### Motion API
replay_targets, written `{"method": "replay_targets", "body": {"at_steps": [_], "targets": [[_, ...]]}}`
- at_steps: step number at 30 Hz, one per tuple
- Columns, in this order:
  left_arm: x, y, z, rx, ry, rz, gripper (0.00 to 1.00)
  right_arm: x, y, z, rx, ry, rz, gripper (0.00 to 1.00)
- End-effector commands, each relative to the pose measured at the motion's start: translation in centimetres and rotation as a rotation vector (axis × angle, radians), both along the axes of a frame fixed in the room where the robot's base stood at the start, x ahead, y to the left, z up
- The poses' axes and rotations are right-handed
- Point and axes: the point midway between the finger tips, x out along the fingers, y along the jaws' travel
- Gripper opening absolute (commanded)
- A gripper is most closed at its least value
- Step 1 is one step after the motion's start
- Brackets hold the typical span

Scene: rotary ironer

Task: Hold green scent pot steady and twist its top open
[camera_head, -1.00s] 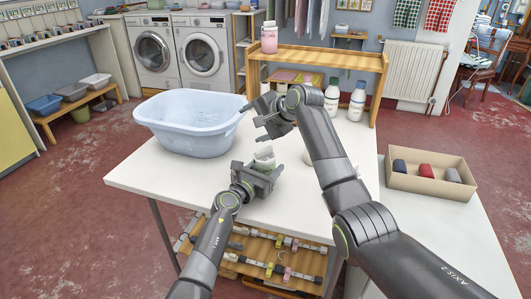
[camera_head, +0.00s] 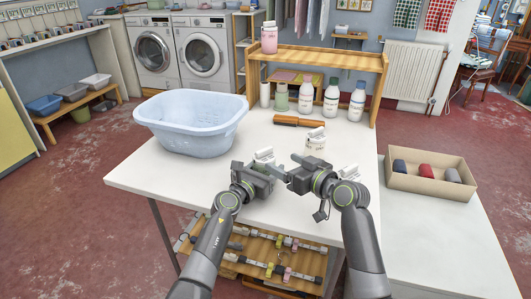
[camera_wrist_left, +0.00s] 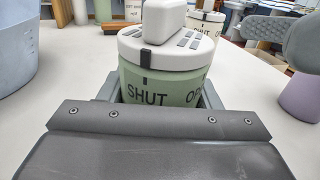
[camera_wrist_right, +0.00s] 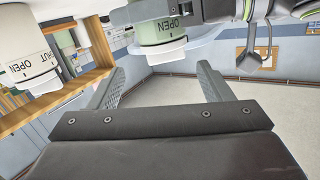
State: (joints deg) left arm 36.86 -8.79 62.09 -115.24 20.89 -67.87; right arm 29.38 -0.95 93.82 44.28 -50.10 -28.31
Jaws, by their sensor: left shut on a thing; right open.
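The green scent pot (camera_wrist_left: 160,85) stands upright between the fingers of my left gripper (camera_head: 262,172), which is shut on its body. Its white top (camera_wrist_left: 165,45) with a raised grip bar is on; the black tab on the top lines up with the word SHUT. In the head view mostly the white top (camera_head: 264,155) shows; the body is hidden by the gripper. My right gripper (camera_head: 288,167) is open and empty, just right of the pot, fingers pointing left toward it. The green body also shows in the right wrist view (camera_wrist_right: 160,30), apart from the fingers.
A cream pot (camera_head: 316,142) stands behind my right gripper, and a mauve pot (camera_wrist_left: 301,100) is partly hidden beside it. A blue basin (camera_head: 190,135) is at the left. A brown-handled tool (camera_head: 298,121) and several bottles stand behind. An open box (camera_head: 405,183) is at the right.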

Motion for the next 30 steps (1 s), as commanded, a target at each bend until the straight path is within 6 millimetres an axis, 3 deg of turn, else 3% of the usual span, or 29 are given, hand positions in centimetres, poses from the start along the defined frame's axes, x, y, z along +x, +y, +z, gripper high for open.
{"method": "replay_targets", "body": {"at_steps": [6,11,17,30], "targets": [[0.0,0.0,0.0,0.001,0.001,0.0,0.34,-3.2,-1.4,-0.3,-0.014,-0.144,-0.025,0.73],[0.0,0.0,0.0,0.0,0.0,0.0,0.34,-3.8,-1.6,-0.2,-0.017,-0.182,-0.036,0.73],[0.0,0.0,0.0,0.0,0.0,0.0,0.34,-2.1,-0.3,-0.1,-0.018,-0.186,-0.036,0.73],[0.0,0.0,0.0,0.0,0.0,0.0,0.34,3.3,3.9,-0.2,-0.018,-0.182,-0.034,0.73]]}}
